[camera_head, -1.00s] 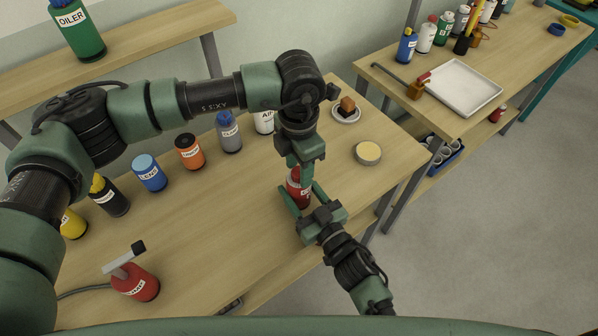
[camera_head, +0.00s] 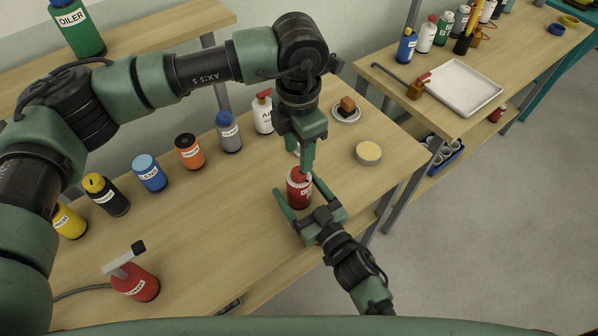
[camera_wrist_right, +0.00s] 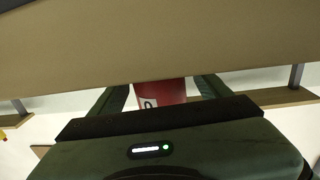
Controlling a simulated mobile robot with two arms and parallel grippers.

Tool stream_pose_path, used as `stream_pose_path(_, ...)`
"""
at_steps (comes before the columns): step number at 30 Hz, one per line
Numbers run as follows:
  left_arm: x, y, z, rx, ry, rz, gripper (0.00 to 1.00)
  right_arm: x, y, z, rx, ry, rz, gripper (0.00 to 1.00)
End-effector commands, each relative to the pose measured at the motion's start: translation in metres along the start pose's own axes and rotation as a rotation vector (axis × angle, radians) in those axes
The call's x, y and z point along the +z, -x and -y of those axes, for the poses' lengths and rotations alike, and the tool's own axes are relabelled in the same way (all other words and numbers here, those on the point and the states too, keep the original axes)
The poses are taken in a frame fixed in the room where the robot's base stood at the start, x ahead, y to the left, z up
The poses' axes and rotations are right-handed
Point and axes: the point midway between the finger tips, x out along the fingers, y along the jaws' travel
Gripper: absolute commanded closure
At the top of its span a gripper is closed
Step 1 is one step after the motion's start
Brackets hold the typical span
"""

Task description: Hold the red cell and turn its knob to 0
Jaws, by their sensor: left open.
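The red cell (camera_head: 299,192) stands upright near the right part of the workbench, with a white label on its side. Its knob on top is partly hidden by my left gripper, and I cannot read its setting. My left gripper (camera_head: 302,160) is open just above the cell's top, pointing down. My right gripper (camera_head: 296,188) is low, with one finger on each side of the cell and spread apart from it. The right wrist view shows part of the red cell (camera_wrist_right: 160,92) between the two fingers, with narrow gaps.
Several bottles and cans, such as an orange can (camera_head: 189,152) and a blue one (camera_head: 150,173), line the bench's back. A red bottle with a lever (camera_head: 134,282) stands front left.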

Motion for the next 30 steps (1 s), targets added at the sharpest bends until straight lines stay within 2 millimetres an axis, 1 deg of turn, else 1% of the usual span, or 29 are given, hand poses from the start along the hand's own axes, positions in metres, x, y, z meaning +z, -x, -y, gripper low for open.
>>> stream_pose_path(8,0.000,0.000,0.000,0.000,0.000,0.000,0.56,0.000,0.001,0.000,0.000,0.000,0.000,0.23)
stream_pose_path(11,0.000,0.000,0.000,0.000,0.000,0.000,0.56,0.001,0.007,0.000,0.000,0.000,0.001,0.23)
stream_pose_path(14,0.000,0.000,0.000,0.000,0.000,0.000,0.56,0.001,0.022,0.000,0.000,0.000,0.002,0.23)
stream_pose_path(21,0.000,0.000,0.000,0.000,0.000,0.000,0.56,0.002,0.074,0.000,0.000,-0.002,0.005,0.23)
stream_pose_path(24,0.000,0.000,0.000,0.000,0.000,0.000,0.56,0.001,0.093,0.000,0.000,0.000,0.003,0.23)
stream_pose_path(27,0.000,0.000,0.000,0.000,0.000,0.000,0.56,0.001,0.107,0.000,0.000,-0.001,0.003,0.23)
stream_pose_path(30,0.000,0.000,0.000,0.000,0.000,0.000,0.56,0.001,0.116,0.000,0.000,0.000,0.002,0.23)
